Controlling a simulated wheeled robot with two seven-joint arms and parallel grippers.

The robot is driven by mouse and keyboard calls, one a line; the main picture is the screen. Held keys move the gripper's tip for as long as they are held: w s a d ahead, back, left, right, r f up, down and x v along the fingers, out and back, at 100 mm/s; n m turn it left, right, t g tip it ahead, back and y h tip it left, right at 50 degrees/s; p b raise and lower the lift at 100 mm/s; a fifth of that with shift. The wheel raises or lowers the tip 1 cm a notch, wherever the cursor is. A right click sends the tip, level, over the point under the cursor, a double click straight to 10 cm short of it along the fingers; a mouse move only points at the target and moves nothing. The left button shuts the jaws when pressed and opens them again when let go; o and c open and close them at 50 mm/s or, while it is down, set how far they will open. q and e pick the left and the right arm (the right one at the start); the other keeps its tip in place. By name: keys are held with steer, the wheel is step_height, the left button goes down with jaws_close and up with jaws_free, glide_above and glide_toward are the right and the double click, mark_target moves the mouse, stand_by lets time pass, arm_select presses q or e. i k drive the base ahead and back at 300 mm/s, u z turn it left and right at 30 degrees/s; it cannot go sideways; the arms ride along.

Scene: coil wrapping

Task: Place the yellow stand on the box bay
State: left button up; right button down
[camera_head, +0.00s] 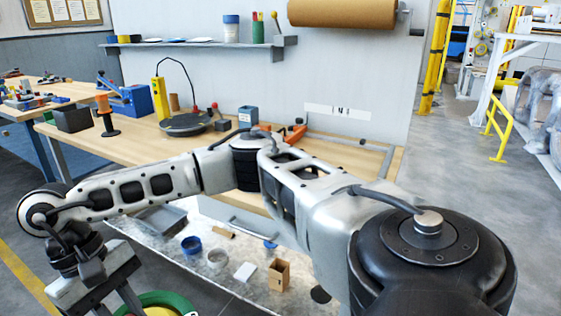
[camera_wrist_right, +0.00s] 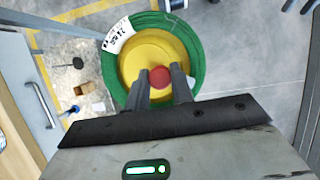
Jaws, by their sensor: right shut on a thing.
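The yellow stand (camera_wrist_right: 148,50) is a round yellow disc with a red knob (camera_wrist_right: 160,77) at its middle, below my right gripper (camera_wrist_right: 161,82). The right fingers are shut on the red knob. A green coil (camera_wrist_right: 112,72) with a white label rings the yellow disc. In the head view my right arm reaches across to the lower left, and the coil (camera_head: 142,303) shows only partly under the gripper. I cannot pick out a box bay in these views. My left gripper is not in view.
A workbench (camera_head: 372,165) holds a turntable (camera_head: 185,124), a blue cup (camera_head: 248,116) and tools. A lower shelf (camera_head: 222,281) carries a blue-rimmed jar (camera_head: 192,245), a small wooden box (camera_head: 279,275) and small parts.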

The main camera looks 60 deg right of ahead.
mark_target(342, 163)
steer(key=z, duration=1.4)
